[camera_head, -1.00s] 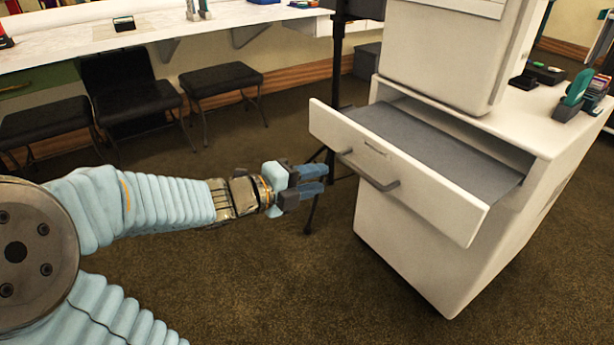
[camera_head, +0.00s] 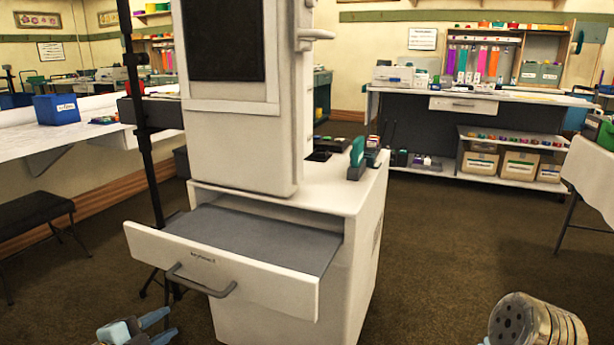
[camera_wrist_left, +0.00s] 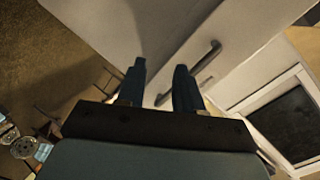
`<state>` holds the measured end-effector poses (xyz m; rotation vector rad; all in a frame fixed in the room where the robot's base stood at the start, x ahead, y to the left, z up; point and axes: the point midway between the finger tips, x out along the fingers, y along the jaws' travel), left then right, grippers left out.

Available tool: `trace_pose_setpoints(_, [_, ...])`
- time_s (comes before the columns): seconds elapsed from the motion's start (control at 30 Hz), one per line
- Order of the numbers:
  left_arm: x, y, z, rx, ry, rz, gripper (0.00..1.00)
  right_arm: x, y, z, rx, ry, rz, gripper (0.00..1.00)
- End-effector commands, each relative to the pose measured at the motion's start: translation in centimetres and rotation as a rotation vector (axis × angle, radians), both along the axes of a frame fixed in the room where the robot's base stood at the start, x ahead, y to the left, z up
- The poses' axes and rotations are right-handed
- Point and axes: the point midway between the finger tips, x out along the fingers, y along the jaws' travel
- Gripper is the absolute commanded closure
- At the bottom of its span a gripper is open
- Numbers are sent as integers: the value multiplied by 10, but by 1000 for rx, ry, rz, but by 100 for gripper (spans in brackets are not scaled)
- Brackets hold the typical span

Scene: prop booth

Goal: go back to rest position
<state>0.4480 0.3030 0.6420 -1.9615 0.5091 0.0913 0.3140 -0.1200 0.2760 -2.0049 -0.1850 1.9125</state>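My left gripper (camera_head: 145,328) is at the bottom left of the head view, low in front of the cabinet's open drawer. Its two blue fingers are apart with nothing between them. They also show spread in the left wrist view (camera_wrist_left: 158,88), with the drawer's dark handle (camera_wrist_left: 190,72) beyond them. The fingers look clear of the handle, though the distance is hard to judge. A round metal part of my right arm (camera_head: 540,322) shows at the bottom right of the head view. My right gripper is not visible.
The white cabinet (camera_head: 362,235) stands close ahead, its drawer (camera_head: 222,262) pulled out, empty, with a dark handle (camera_head: 200,282). A black stand (camera_head: 146,160) rises at its left. A stool (camera_head: 32,212) is at far left. Carpet (camera_head: 450,240) on the right is open.

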Motion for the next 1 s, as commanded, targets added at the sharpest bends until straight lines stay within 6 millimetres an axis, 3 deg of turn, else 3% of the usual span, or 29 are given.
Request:
trace_pose_setpoints(0.03, [13,-14,-35,-144,121,41,65,0,0,2,1,0,1,57])
trace_pose_setpoints(0.1, [23,-32,-87,-347,305,138,65,0,1,4,1,0,1,57])
trace_pose_setpoints(0.2, [18,-68,-165,-589,595,303,65,-1,2,6,2,1,3,57])
trace_pose_setpoints(0.3, [-10,-107,-237,-761,883,501,65,-1,2,7,3,1,4,57])
trace_pose_setpoints(0.43, [-63,-150,-304,-874,1184,764,65,-1,3,9,4,2,5,57])
trace_pose_setpoints(0.53, [-100,-171,-334,-902,1334,934,65,-1,3,10,5,2,6,57])
trace_pose_setpoints(0.67, [-130,-185,-352,-909,1429,1067,65,-1,4,10,5,2,7,57])
trace_pose_setpoints(1.0, [-136,-187,-356,-911,1449,1102,65,-1,4,10,5,2,7,57])
